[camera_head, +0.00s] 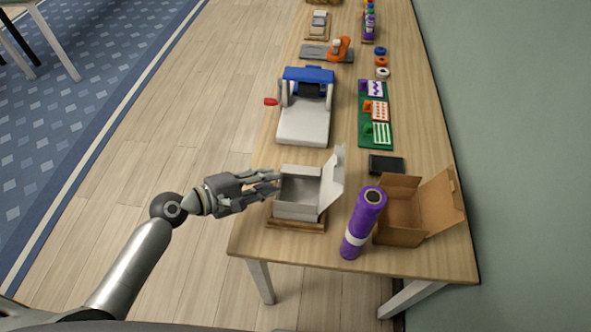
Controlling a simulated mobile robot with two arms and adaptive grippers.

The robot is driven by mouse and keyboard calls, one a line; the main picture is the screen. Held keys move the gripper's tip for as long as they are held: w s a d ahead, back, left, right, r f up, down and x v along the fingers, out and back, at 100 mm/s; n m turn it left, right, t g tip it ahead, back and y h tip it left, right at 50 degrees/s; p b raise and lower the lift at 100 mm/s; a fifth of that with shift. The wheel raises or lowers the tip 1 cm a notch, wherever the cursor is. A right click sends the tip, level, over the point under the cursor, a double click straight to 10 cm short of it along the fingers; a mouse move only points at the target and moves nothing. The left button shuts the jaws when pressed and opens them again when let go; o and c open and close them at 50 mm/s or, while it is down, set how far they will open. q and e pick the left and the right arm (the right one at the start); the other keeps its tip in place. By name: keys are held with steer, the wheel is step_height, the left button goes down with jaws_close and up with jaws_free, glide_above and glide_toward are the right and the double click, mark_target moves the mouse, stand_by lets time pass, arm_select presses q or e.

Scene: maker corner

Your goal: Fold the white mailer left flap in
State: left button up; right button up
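The white mailer (297,211) is an open box near the front end of the table, on a small wooden board (296,225). Its lid (333,182) stands up on the right side, and its inside looks empty. My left gripper (278,183) reaches in from the left, with its fingertips at the box's upper left edge. The fingers look apart, with nothing visible between them. They cover the left flap area, so I cannot tell how the flap lies or whether they touch it. My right gripper is not in view.
A purple roll (363,222) stands right of the mailer, before an open brown box (402,212). A dark flat pad (386,165) lies behind them. A white and blue machine (304,125) and a green board (364,132) are farther back. A wall bounds the right.

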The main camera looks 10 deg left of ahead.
mark_target(301, 170)
arm_select(q)
steer(key=x, duration=0.8)
steer(key=shift+p, duration=0.35)
steer(key=shift+c, duration=0.3)
jaws_close()
